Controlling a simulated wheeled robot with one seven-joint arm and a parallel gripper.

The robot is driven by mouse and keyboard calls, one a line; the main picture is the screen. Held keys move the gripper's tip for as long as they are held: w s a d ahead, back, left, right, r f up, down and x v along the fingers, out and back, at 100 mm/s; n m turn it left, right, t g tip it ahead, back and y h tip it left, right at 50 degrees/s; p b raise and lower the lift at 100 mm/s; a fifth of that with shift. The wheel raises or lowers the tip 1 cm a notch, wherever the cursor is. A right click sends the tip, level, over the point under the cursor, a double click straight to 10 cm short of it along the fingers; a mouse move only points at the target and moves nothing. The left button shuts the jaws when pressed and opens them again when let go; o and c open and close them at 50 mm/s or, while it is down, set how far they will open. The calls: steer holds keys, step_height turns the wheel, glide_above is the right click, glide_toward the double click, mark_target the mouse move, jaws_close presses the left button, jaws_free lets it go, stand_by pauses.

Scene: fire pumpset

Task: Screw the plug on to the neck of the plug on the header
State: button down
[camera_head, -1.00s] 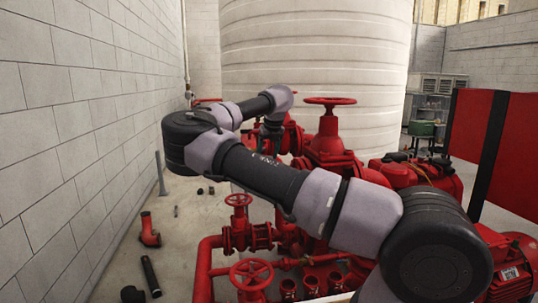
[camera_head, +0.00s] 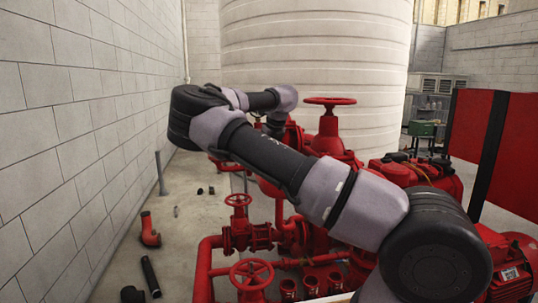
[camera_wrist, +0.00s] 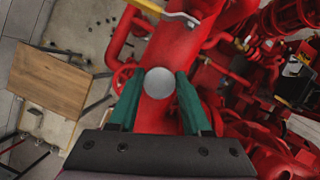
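In the wrist view, my gripper (camera_wrist: 161,80) has two green fingers closed around a round, smooth grey plug (camera_wrist: 159,83). Its flat face shows between the fingertips, which appear to touch it on both sides. A thick red header pipe (camera_wrist: 172,45) lies beyond the plug, and the plug covers part of it. I cannot make out the neck. Any gap between plug and pipe cannot be judged. In the head view, my arm crosses above the red pumpset (camera_head: 290,240), and my gripper is hidden.
Red handwheels (camera_head: 250,274) and a tall red valve (camera_head: 329,140) stand close to my arm. A pale tank (camera_head: 315,50) is behind. A red elbow (camera_head: 150,231) and black pipe (camera_head: 151,276) lie on the left floor. The wrist view shows a wooden tabletop (camera_wrist: 46,82).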

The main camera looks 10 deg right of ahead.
steer(key=m+h, duration=0.1)
steer(key=m, duration=0.2)
steer(key=shift+c, duration=1.4)
jaws_free()
steer(key=shift+d+m+h, duration=0.1)
steer(key=shift+m+h, duration=0.2)
steer(key=shift+m, duration=0.1)
steer(key=shift+r, duration=0.1)
